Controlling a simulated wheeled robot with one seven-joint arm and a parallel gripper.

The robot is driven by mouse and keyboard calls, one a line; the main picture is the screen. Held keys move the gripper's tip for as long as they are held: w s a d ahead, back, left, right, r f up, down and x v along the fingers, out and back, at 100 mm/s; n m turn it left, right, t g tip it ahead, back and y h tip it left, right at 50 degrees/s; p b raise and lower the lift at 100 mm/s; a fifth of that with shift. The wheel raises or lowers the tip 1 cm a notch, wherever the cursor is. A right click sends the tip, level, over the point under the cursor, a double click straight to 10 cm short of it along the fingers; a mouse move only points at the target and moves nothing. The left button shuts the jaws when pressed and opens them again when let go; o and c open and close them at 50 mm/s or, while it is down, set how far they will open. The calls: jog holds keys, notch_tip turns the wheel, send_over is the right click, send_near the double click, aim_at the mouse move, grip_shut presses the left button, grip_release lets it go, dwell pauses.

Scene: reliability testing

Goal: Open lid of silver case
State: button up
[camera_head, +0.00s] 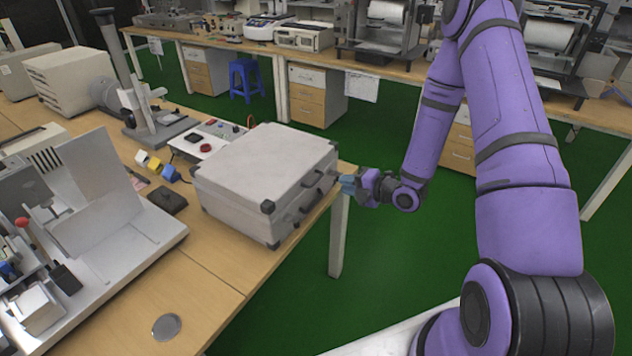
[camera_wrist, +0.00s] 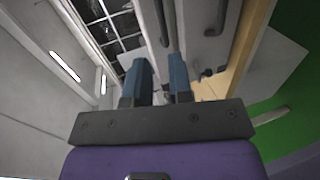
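The silver case (camera_head: 262,165) stands on the wooden bench with its lid down. Its front, with a dark handle (camera_head: 312,178) and latches, faces the bench's right edge. My gripper (camera_head: 347,184) is at the far right end of this front, beside the case. In the wrist view, its two blue fingers (camera_wrist: 160,78) are apart with a narrow gap, and the case's pale front (camera_wrist: 204,45) with dark fittings lies just beyond and right of them. No object shows clearly gripped. Whether a fingertip touches the case or lid edge, I cannot tell.
A white board with small parts (camera_head: 208,140) lies behind the case. A metal apparatus (camera_head: 95,215) and a black box (camera_head: 167,199) stand to its left. A round metal disc (camera_head: 166,327) lies on the bare near bench. Open green floor (camera_head: 300,300) lies right of the bench.

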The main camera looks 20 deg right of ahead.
aim_at(317, 181)
jog(key=shift+y, duration=0.3)
jog(key=x, duration=1)
jog(key=shift+w+a+f, duration=0.15)
jog(key=shift+a+f, duration=0.15)
jog(key=shift+f, duration=0.05)
jog(key=shift+c, duration=0.2)
grip_shut()
